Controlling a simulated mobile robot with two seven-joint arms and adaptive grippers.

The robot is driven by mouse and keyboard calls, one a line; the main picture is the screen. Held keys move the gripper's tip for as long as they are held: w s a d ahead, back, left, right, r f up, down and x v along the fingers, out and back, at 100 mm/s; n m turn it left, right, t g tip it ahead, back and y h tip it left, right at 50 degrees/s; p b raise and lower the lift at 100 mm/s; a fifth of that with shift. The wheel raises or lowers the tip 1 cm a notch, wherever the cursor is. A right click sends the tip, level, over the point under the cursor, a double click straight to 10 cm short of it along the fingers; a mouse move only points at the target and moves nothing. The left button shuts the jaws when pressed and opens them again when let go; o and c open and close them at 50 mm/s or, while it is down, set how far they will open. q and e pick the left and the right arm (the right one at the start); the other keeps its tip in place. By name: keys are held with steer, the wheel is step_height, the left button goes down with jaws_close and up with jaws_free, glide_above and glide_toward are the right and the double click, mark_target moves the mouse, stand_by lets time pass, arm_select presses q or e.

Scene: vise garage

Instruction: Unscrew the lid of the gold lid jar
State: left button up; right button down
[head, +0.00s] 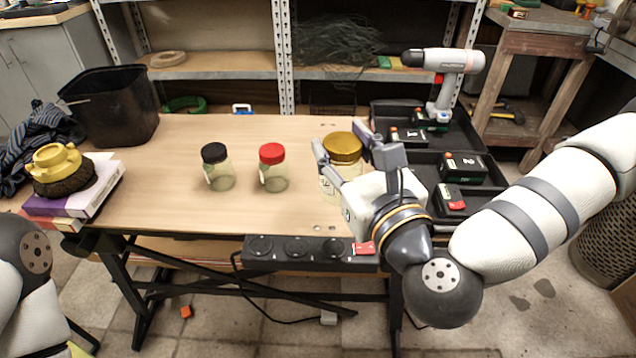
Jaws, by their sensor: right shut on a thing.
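The gold lid jar stands upright on the workbench, and its gold lid (343,147) is on top. Its clear glass body (328,186) is partly hidden by my gripper. My right gripper (343,152) reaches in from the right with a finger on each side of the jar's upper part and is shut on it. I cannot tell whether the fingers press the lid or the glass just below it. My left arm shows only at the lower left edge; its gripper is out of view.
A red lid jar (273,170) and a black lid jar (217,168) stand left on the workbench (150,212). A black bin (112,108) and a yellow-handled brush (58,170) are farther left.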

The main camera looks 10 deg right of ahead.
steer(key=shift+w+a+f+b, duration=0.1)
steer(key=shift+w+a+b, duration=0.15)
steer(key=shift+w, duration=0.2)
steer(key=w+d+f+b, duration=0.1)
steer(key=w+f, duration=0.3)
steer(key=w+d+f+b, duration=0.1)
steer(key=w+f+b, duration=0.1)
steer(key=w+f, duration=0.2)
steer(key=w+d+f+b, duration=0.2)
steer(key=w+f, duration=0.2)
steer(key=w, duration=0.1)
steer(key=shift+w+f, duration=0.1)
steer(key=shift+f, duration=0.15)
arm_select(q)
steer(key=s+a+f+n+g+y, duration=0.1)
steer(key=s+a+f+n, duration=0.1)
steer(key=s+f, duration=0.3)
steer(key=shift+s+a+f, duration=0.2)
steer(key=shift+a, duration=0.5)
steer(key=shift+f+g+b, duration=0.1)
steer(key=shift+g+b, duration=0.2)
